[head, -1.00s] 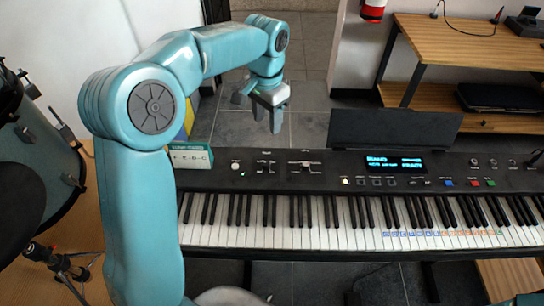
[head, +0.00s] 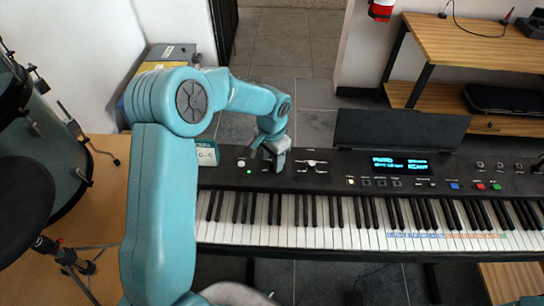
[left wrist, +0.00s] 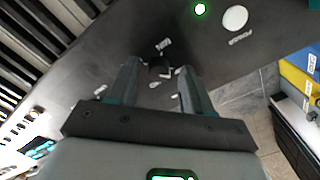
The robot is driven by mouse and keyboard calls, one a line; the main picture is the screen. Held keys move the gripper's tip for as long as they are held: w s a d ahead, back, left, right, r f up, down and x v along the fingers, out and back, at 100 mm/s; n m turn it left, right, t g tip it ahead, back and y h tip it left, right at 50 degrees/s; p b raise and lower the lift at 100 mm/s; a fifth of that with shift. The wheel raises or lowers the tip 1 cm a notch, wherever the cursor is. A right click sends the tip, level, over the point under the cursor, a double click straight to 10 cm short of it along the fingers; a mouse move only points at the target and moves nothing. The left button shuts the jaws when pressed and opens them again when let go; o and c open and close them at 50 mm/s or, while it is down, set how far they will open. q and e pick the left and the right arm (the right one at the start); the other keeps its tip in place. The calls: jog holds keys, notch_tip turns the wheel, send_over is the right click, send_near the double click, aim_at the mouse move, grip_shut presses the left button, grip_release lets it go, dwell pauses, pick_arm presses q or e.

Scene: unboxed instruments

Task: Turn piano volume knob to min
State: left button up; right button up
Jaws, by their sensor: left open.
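The black piano (head: 310,183) spans the head view, with its control panel above the keys. My left gripper (head: 272,157) is over the left part of that panel. In the left wrist view, a small black knob (left wrist: 160,67) with white printed labels around it lies between the tips of my left gripper (left wrist: 156,72). The jaws are open, with a finger on each side of the knob; I cannot tell whether they touch it. In the head view the gripper covers this knob. My right gripper is not in view.
A white power button (left wrist: 235,18) and a lit green light (left wrist: 200,9) are close to the knob. Sliders (head: 311,166) sit right of the gripper. The music stand (head: 398,130) rises behind the panel. A drum kit (head: 60,150) stands at the left.

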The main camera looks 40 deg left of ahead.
pick_arm(q)
jog(key=shift+s+d+r, duration=0.1)
jog(key=shift+s+r, duration=0.05)
jog(key=c, duration=0.3)
grip_shut()
